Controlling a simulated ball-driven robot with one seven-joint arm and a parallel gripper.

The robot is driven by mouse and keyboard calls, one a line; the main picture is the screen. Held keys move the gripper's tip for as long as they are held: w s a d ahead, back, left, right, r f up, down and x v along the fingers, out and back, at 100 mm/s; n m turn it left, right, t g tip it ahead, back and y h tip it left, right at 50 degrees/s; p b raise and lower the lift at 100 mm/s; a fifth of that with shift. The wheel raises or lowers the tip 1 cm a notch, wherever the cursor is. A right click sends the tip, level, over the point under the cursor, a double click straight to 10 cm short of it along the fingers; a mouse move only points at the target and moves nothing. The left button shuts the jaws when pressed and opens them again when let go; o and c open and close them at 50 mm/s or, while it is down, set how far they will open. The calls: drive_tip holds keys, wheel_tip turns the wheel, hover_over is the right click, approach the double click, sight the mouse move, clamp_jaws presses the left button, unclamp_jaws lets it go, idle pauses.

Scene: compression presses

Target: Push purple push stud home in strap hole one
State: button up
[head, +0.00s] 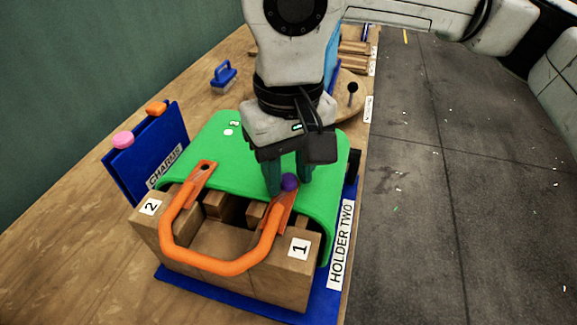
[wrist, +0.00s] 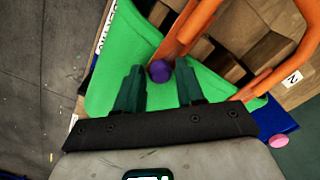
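The purple push stud (head: 290,182) sits at the end of the orange strap (head: 217,267) on the side of the block marked 1. Only its round head shows; how deep it sits in the strap hole cannot be told. My gripper (head: 289,187) points down over it, one finger on each side. In the wrist view the stud (wrist: 160,71) lies between the fingertips of my gripper (wrist: 158,78), with a gap on both sides. The strap's other end, near the 2 label, shows an open dark hole (head: 206,167).
The strap lies over a green curved cover (head: 217,149) and a wooden block (head: 250,280) on the blue holder two base (head: 220,304). A blue board (head: 130,165) with a pink knob (head: 122,140) and an orange knob (head: 156,108) stands left. A blue-handled tool (head: 224,77) lies behind.

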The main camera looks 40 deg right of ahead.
sight(289, 178)
drive_tip(key=shift+o, duration=1.4)
wheel_tip(289, 178, up, 11)
drive_tip(key=shift+f, duration=0.15)
